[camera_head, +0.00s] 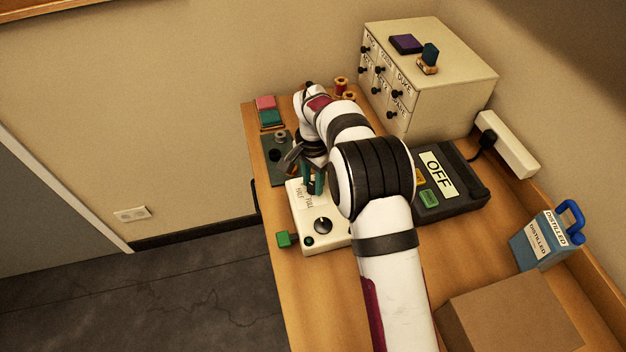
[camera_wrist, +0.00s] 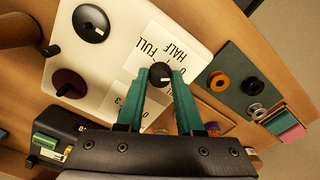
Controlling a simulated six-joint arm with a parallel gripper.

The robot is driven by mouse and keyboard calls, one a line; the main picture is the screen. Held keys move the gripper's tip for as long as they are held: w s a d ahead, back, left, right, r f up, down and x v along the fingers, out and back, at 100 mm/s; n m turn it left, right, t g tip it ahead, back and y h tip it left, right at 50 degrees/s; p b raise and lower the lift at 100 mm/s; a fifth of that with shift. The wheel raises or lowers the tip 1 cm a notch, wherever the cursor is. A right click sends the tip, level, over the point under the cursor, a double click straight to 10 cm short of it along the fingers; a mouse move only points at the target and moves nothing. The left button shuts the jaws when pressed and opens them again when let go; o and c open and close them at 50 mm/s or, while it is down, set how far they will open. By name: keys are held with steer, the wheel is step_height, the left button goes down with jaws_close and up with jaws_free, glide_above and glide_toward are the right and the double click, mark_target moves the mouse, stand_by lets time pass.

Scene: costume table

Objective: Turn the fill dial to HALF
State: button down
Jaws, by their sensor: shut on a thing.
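The fill dial (camera_wrist: 160,75) is a small black knob on a white panel (camera_wrist: 115,50), with printed labels including HALF (camera_wrist: 176,52) and FULL (camera_wrist: 150,45) beside it in the wrist view. My gripper (camera_wrist: 161,79) has its green fingers on either side of this knob, shut on it. A small pale mark shows on the knob; I cannot tell which label it points at. In the head view the panel (camera_head: 303,238) lies under my gripper (camera_head: 314,183), and my arm and fingers hide the fill dial.
The panel also carries a larger black dial (camera_wrist: 90,23) and a dark red knob (camera_wrist: 68,83). A dark mat (camera_wrist: 236,62) with spools lies beside it. A black device marked OFF (camera_head: 470,186), a drawer cabinet (camera_head: 450,85), a DISTILLED jug (camera_head: 545,240) and a cardboard box (camera_head: 510,315) stand right.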

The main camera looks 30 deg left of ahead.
mark_target(313, 185)
steer(key=n, duration=1)
steer(key=shift+n, duration=0.3)
stand_by(0.4)
steer(key=c, duration=0.6)
jaws_free()
steer(key=shift+o, duration=0.2)
steer(key=shift+r, duration=0.1)
step_height(313, 185, up, 16)
